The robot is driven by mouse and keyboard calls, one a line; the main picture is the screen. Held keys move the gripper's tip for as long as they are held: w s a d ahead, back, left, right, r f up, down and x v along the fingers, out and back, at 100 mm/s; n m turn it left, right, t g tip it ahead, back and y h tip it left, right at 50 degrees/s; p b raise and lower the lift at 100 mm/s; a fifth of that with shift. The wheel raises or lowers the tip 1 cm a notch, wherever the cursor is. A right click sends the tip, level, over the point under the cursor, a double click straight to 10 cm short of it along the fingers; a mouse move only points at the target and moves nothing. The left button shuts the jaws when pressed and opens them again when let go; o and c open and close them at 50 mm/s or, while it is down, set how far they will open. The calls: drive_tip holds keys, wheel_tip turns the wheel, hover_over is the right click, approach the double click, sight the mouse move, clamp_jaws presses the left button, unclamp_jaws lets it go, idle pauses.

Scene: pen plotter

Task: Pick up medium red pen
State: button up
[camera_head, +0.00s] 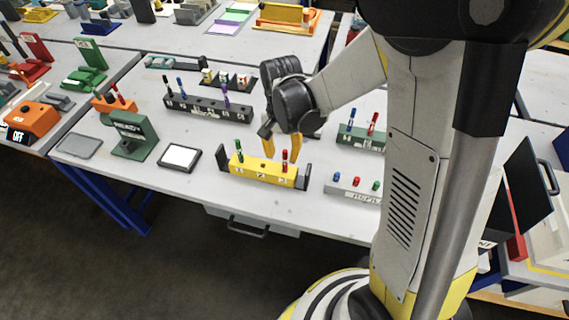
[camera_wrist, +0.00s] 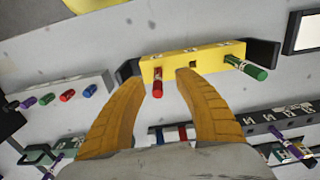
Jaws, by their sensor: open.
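A yellow holder (camera_head: 262,172) with numbered slots stands near the table's front edge. It holds a green pen (camera_head: 238,151) at its left and a red pen (camera_head: 284,160) toward its right. My gripper (camera_head: 282,153) is open above the holder's right part. In the wrist view, the red pen (camera_wrist: 157,82) stands between my two orange fingertips (camera_wrist: 160,73), closer to the left one, and I see no grip on it. The green pen (camera_wrist: 246,68) is outside the right finger. A middle slot of the yellow holder (camera_wrist: 215,54) looks empty.
A grey holder (camera_head: 350,191) with short blue, red and green pieces stands to the right. A green holder (camera_head: 360,140) with blue and red pens is behind it. A dark holder (camera_head: 207,110) is farther back left. A framed pad (camera_head: 179,158) lies left.

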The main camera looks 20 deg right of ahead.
sight(285, 166)
drive_tip(key=f+b, duration=0.1)
drive_tip(key=f, duration=0.2)
drive_tip(key=d+f+b, duration=0.1)
drive_tip(key=f, duration=0.1)
drive_tip(key=shift+w+f+b, duration=0.1)
drive_tip(key=shift+w+b, duration=0.2)
drive_tip(key=shift+b, duration=0.05)
clamp_jaws()
